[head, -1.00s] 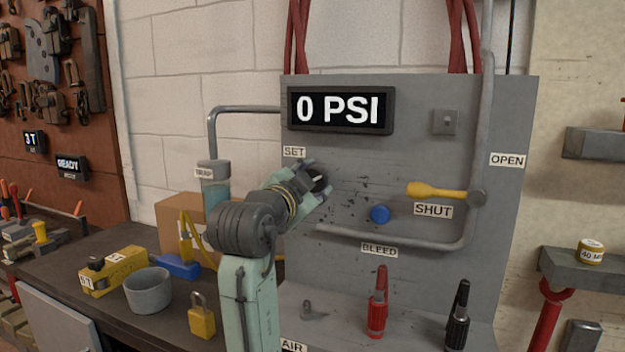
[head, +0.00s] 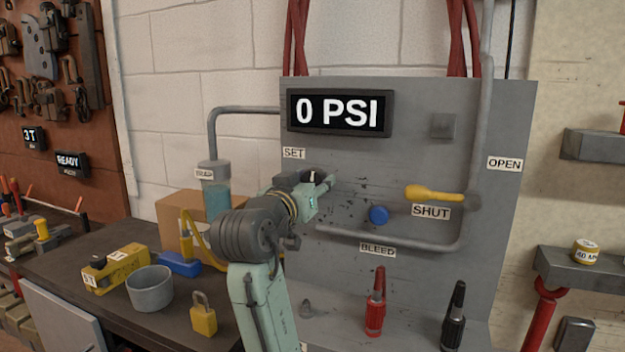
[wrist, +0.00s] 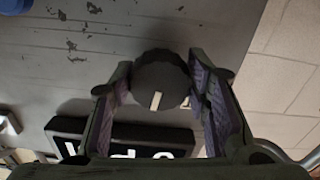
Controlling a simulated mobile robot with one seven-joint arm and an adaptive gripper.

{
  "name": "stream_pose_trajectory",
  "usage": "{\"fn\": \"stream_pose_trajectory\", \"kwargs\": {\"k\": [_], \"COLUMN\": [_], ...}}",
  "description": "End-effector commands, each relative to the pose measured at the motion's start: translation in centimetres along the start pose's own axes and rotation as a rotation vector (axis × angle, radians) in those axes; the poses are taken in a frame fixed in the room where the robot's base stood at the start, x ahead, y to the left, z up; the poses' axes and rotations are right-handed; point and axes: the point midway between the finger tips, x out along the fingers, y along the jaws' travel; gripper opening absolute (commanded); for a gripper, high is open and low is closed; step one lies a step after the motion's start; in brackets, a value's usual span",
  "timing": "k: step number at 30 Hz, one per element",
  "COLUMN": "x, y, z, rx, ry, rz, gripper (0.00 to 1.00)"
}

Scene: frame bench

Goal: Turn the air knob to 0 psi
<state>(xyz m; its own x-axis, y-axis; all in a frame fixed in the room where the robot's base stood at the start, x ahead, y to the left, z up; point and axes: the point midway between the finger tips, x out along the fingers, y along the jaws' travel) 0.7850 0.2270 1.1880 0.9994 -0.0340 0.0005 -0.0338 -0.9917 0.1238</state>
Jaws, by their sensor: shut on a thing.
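The air knob is round and dark with a pale pointer mark; it shows in the wrist view (wrist: 158,76) between the two finger pads. My gripper (head: 322,181) is at the panel just below the SET label (head: 294,153), shut on the knob. In the wrist view my gripper (wrist: 163,85) has one finger on each side of the knob. In the head view the fingers hide most of the knob. The display (head: 338,112) above reads 0 PSI.
A yellow lever (head: 434,193) sits by the SHUT label to the right. A blue button (head: 378,215) is just right of my gripper, above the BLEED pipe (head: 385,238). Red (head: 375,305) and black (head: 455,318) fittings stand below. A grey cup (head: 150,289) and padlock (head: 203,314) are on the bench.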

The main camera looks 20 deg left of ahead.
Motion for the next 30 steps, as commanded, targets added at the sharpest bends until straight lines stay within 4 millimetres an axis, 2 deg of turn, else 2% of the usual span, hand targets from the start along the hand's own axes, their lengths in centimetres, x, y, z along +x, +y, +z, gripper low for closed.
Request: {"fn": "stream_pose_trajectory", "kwargs": {"k": [9, 26, 27, 30], "x": [-0.01, -0.01, -0.01, -0.01], "y": [0.01, 0.0, 0.01, 0.01], "z": [0.11, 0.15, 0.15, 0.12], "rx": [-0.127, -0.156, -0.155, -0.155], "ry": [-0.004, -0.004, -0.004, -0.003], "rz": [0.0, 0.0, 0.0, 0.0], "gripper": [0.15, 0.15, 0.45, 0.52]}}
